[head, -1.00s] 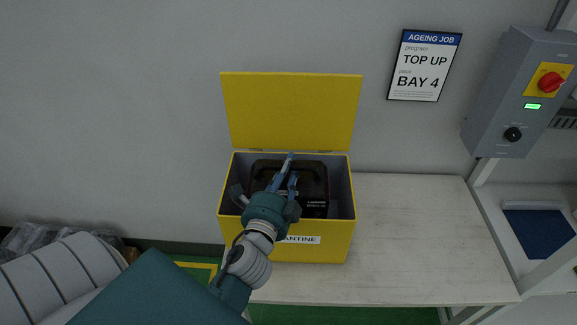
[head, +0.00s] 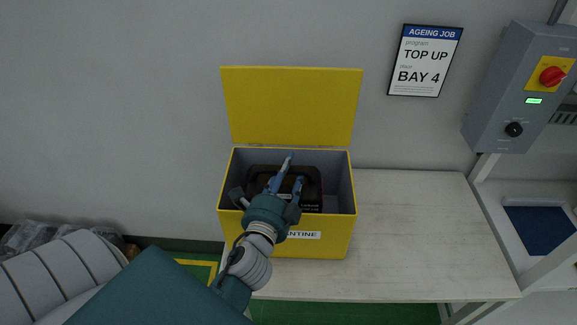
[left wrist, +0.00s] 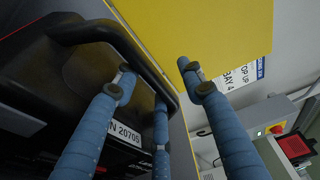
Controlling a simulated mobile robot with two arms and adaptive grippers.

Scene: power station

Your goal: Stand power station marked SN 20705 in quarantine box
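The power station (head: 313,187) is black with a carry handle and sits inside the yellow quarantine box (head: 335,237), apparently upright, its top below the rim. In the left wrist view its white label (left wrist: 122,133) reads "N 20705", partly covered by a finger, and its black handle (left wrist: 150,75) shows. My left gripper (head: 295,167) reaches over the front wall into the box. Its blue fingers (left wrist: 158,75) are spread apart on either side of the handle, with no clear grip on it. The station's base is hidden. My right gripper is out of view.
The box's yellow lid (head: 290,105) stands open against the wall. The pale bench (head: 425,235) is clear right of the box. A grey control box (head: 515,85) with a red switch hangs at the right, beside a sign (head: 425,60).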

